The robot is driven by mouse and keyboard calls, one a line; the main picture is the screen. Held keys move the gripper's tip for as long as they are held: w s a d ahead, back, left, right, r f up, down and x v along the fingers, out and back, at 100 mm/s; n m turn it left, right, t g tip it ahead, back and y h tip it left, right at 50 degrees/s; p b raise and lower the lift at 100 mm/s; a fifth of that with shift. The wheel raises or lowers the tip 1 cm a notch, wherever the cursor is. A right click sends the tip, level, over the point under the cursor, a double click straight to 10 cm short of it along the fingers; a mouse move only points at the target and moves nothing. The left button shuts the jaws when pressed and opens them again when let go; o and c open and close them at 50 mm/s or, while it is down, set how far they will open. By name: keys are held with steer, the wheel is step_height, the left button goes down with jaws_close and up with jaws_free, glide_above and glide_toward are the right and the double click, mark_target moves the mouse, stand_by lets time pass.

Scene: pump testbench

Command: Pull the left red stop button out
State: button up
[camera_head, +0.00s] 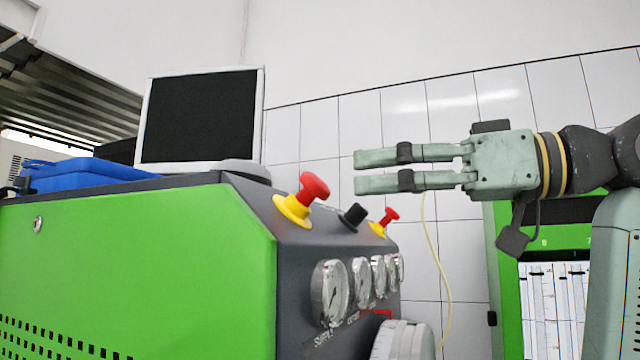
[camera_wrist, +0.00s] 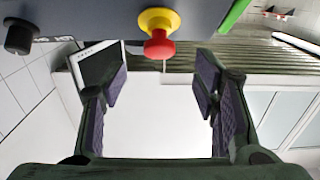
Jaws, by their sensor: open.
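The left red stop button (camera_head: 313,187) is a red mushroom knob on a yellow base on the upper face of the dark panel. In the wrist view the red button (camera_wrist: 159,45) is at top centre, just beyond the fingers and midway between them in the picture. My gripper (camera_head: 358,173) comes from the right, fingers pointing left toward the button, apart from it. The gripper in the wrist view (camera_wrist: 163,80) is open, with nothing between its fingers. A second, right red button (camera_head: 389,215) sits farther along the panel.
A black knob (camera_head: 354,215) stands between the two red buttons. Several round gauges (camera_head: 331,291) are below on the panel. A monitor (camera_head: 200,117) and a blue case (camera_head: 90,174) rest on the green bench (camera_head: 140,260). The air around the fingers is clear.

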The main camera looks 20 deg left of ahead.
mark_target(325, 184)
steer(key=a, duration=0.3)
steer(key=a+p, duration=0.1)
steer(key=a, duration=0.4)
steer(key=shift+w+a+p, duration=0.25)
steer(key=shift+a+p, duration=0.1)
steer(key=shift+p, duration=0.05)
steer(key=shift+c, duration=0.5)
jaws_close()
